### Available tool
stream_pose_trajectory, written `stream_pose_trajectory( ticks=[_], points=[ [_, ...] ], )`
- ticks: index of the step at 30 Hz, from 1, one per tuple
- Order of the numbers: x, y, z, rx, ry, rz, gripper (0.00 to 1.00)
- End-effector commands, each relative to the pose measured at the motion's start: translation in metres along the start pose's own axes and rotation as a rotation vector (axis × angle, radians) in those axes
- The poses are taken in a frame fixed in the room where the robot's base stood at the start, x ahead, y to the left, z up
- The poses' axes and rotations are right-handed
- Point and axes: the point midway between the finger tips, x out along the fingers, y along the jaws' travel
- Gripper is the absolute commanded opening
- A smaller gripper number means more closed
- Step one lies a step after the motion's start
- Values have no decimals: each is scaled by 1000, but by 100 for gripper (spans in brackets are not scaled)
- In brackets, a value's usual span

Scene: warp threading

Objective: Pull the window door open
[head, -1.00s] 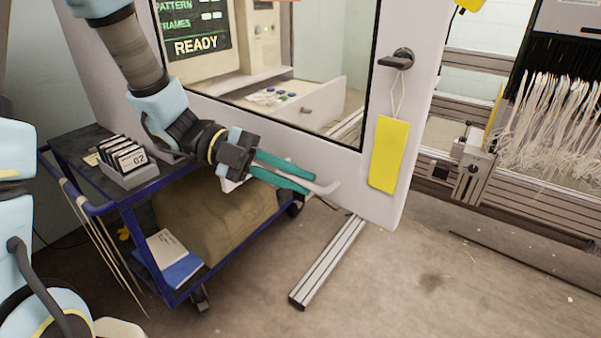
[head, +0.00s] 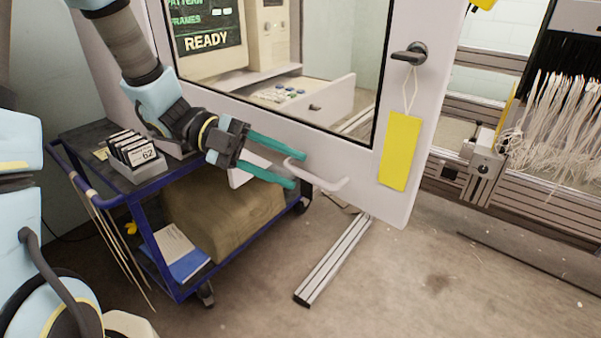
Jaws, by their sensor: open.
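The window door (head: 330,150) is a pale panel with a black-edged pane, and it stands in the upper middle of the head view. A white bar handle (head: 325,184) sticks out low on its face. A black lever handle (head: 410,54) is near its right edge, with a yellow tag (head: 401,152) hanging from it. My gripper (head: 299,171) is open, its teal fingers pointing right at the left end of the white bar. That end appears between the fingertips; whether they touch it cannot be told.
A blue cart (head: 140,190) with a card box (head: 138,158) and a brown bundle stands close below my arm. A metal rail (head: 332,262) lies on the floor under the door. A loom with white threads (head: 560,120) is at the right. The floor at front right is clear.

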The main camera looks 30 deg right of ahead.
Motion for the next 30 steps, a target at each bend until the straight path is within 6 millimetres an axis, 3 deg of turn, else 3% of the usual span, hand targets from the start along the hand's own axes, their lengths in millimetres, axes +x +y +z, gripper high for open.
stream_pose_trajectory(
  ticks=[6,12,30],
  points=[
    [-45,1,2,2,-5,-1,44],
    [-68,0,1,1,-2,0,44],
    [-73,0,0,0,-1,1,44]
  ],
)
